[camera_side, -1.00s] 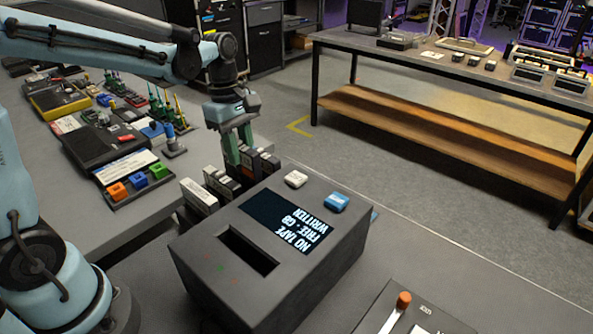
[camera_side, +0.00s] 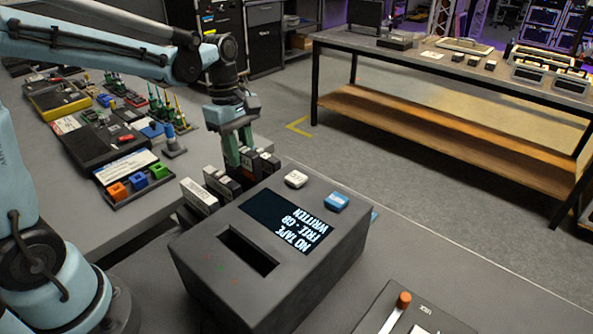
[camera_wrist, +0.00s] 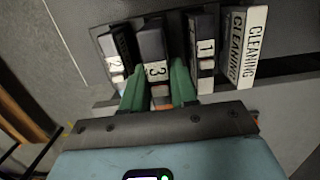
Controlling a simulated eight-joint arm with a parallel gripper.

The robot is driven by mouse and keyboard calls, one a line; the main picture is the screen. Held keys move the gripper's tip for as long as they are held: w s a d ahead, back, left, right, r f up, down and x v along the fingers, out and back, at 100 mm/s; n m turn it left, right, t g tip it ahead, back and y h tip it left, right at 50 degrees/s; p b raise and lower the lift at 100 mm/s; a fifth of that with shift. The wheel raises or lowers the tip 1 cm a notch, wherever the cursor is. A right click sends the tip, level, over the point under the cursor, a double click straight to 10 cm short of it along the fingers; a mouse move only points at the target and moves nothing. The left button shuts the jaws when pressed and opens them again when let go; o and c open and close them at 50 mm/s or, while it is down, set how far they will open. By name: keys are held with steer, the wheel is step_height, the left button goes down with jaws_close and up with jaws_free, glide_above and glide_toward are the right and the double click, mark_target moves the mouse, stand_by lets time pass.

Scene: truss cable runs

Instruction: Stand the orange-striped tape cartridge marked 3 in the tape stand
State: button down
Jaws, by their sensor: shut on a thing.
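The tape cartridge marked 3 (camera_wrist: 152,45) is dark with a white number label, and a bit of orange shows between my fingers in the wrist view. My gripper (camera_wrist: 159,75) has green fingers on both sides of it and is shut on it. In the side view my gripper (camera_side: 240,158) points down into the row of cartridges behind the drive. The cartridge stands in line with its neighbours in the dark tape stand (camera_wrist: 287,67). Its lower end is hidden, so I cannot tell whether it is fully seated.
Cartridge 2 (camera_wrist: 117,55) is close on the left, cartridge 1 (camera_wrist: 204,50) on the right, then a white cleaning cartridge (camera_wrist: 245,45). The grey tape drive (camera_side: 265,270), reading NO TAPE, stands in front and hides the stand's base.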

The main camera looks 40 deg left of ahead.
steer(key=shift+f, duration=1.95)
stand_by(1.6)
steer(key=c, duration=0.8)
jaws_free()
steer(key=shift+o, duration=0.4)
steer(key=shift+o, duration=1.2)
steer(key=shift+r, duration=3.8)
steer(key=shift+f, duration=0.1)
